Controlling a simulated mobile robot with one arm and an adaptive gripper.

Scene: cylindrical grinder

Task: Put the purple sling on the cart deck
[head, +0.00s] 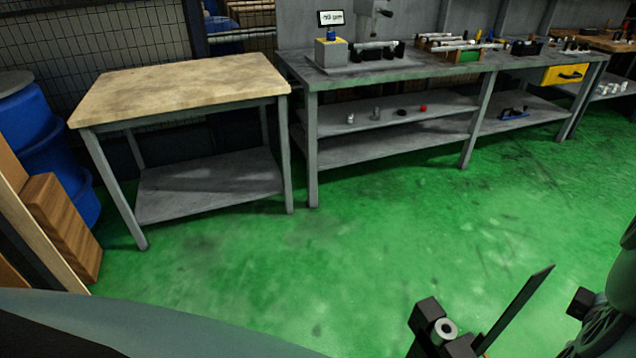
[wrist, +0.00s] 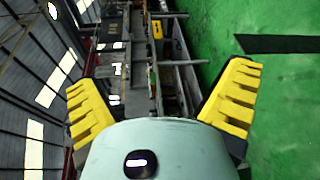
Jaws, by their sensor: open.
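My gripper (wrist: 162,78) shows in the wrist view with its two yellow ribbed fingers spread wide apart. It is open, and nothing is between the fingers. In the head view I cannot make out the gripper. I see no purple sling in either view. I cannot pick out a cart or its deck in either view.
A wood-topped table (head: 180,87) with a lower shelf stands at the left. A long grey workbench (head: 400,72) with tools and a yellow drawer (head: 565,75) stands behind. Blue barrels (head: 30,125) and wooden boards (head: 62,225) are at far left. The green floor (head: 370,235) between is clear.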

